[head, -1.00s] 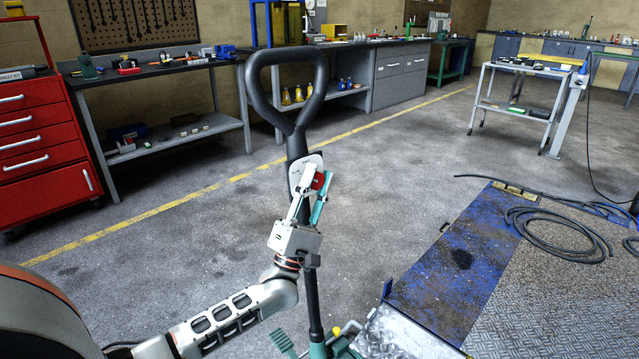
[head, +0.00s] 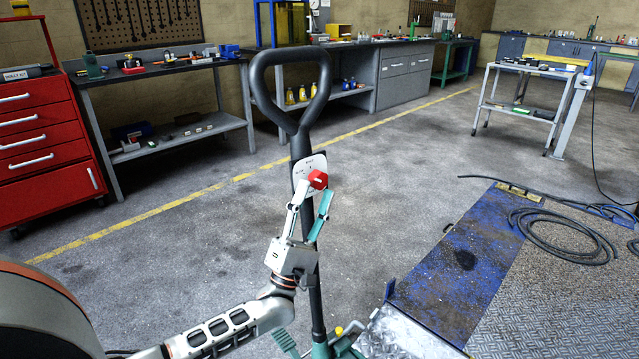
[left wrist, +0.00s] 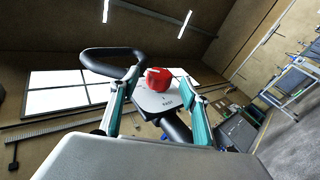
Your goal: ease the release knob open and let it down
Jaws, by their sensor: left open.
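The red release knob (head: 318,179) sits on a pale plate (head: 309,168) on the upright black handle of the jack (head: 302,140). The handle ends in a loop at the top. My left gripper (head: 314,200) is open just below the knob, its fingertips close to it. In the left wrist view the red knob (left wrist: 158,79) shows beyond and between the two spread fingers (left wrist: 160,98), with nothing held. The handle's loop (left wrist: 113,62) shows behind it. The jack's green base (head: 322,349) is partly cut off at the bottom. My right gripper is not in view.
A blue-edged metal platform (head: 455,262) lies on the right, with a coiled black hose (head: 562,236) on it. A red tool cabinet (head: 40,150) and a workbench (head: 160,110) stand at the left. The floor around the handle is mostly clear.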

